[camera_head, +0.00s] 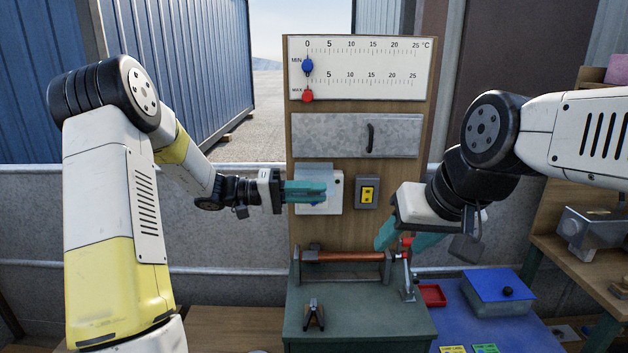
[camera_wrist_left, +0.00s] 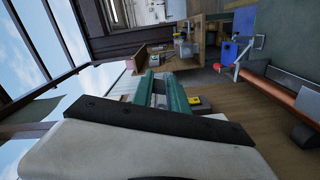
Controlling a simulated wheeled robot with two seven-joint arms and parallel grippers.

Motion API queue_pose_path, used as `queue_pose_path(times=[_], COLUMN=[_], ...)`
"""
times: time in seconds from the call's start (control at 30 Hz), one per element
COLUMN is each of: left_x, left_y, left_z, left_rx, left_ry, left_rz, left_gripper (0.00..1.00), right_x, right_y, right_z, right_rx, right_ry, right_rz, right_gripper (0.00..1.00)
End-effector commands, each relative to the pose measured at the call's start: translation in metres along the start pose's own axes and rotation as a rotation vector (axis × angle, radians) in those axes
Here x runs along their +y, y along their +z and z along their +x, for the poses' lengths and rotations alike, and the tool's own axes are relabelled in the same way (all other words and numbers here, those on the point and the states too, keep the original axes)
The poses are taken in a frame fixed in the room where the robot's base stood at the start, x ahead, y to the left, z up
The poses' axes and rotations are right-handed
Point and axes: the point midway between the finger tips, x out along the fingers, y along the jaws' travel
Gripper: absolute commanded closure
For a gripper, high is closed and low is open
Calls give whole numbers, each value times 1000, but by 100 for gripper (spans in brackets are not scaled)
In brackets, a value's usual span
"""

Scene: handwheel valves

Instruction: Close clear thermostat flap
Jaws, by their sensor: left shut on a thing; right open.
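The thermostat (camera_head: 334,188) is a white box on the wooden board, left of a grey switch box with a yellow front. My left gripper (camera_head: 322,192) is in front of it, coming in from the left with its teal fingers level. The fingers are closed on the clear flap, which is mostly hidden behind them. In the left wrist view, the teal fingers (camera_wrist_left: 163,93) lie close together with a pale strip between them. My right gripper (camera_head: 406,242) is open, pointing down near the red-tipped lever, right of the thermostat.
The yellow-fronted switch (camera_head: 367,192) sits just right of the thermostat. Above are a metal door (camera_head: 340,134) with a dark handle and a slider scale (camera_head: 360,62). Below, a green bench holds a copper pipe (camera_head: 342,256). A blue box (camera_head: 498,290) stands at lower right.

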Motion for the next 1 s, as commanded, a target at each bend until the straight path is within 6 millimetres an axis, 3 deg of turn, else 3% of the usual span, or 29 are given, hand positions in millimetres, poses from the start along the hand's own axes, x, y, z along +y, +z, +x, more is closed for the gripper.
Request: queue_pose_path(times=[0.5,1.0], left_x=[-65,-122], left_y=[12,-6], left_z=[-1,-1], left_rx=[2,3], left_ry=[0,0], left_rz=[490,949], left_gripper=[100,100], right_x=[0,0], right_y=[0,0], right_z=[0,0], right_rx=[0,0], right_ry=[0,0], right_rz=[0,0], right_gripper=[50,50])
